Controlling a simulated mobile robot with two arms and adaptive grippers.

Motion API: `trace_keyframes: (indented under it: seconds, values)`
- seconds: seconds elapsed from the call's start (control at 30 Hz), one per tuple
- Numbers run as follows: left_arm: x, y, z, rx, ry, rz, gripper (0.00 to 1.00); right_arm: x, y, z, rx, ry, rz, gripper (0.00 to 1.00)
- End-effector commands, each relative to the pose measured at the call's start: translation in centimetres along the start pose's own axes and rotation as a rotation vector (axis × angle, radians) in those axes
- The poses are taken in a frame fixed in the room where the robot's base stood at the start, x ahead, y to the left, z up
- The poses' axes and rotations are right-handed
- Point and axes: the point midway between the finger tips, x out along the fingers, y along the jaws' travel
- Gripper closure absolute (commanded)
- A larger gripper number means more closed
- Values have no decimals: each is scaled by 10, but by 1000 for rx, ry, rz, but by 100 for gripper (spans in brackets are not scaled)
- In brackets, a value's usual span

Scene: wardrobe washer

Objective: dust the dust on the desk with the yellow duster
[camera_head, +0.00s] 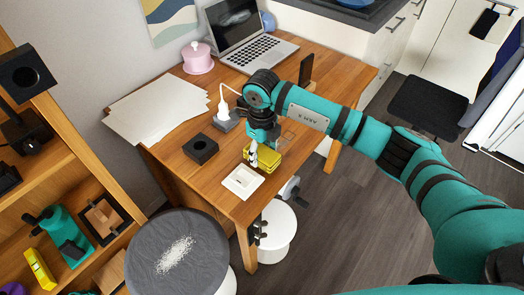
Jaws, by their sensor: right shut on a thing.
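My right gripper (253,156) reaches over the front part of the wooden desk (205,170) and is shut on the yellow duster (265,159). The duster is small and partly hidden by the gripper; I cannot tell whether it touches the desktop. I make out no clear dust on the desk. A patch of white, dust-like grains (175,254) lies on the grey round top of a stool (200,275) in front of the desk. My left gripper is not in view.
A white square piece (243,181) and a black square block (200,148) lie near the duster. Papers (150,108), a pink pot (197,58) and a laptop (250,45) stand farther back. A white round stool (277,232) is below the desk's front edge. Shelves are at left.

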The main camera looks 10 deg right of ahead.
Motion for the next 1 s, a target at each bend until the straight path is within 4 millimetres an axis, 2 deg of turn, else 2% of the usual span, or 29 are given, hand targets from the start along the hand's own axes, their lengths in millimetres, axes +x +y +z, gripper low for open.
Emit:
trace_keyframes:
  seconds: [0.73,1.0]
  values:
    - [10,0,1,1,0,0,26,12,-2,0,1,0,-1,75]
    - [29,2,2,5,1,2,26,14,-40,0,5,-1,-3,75]
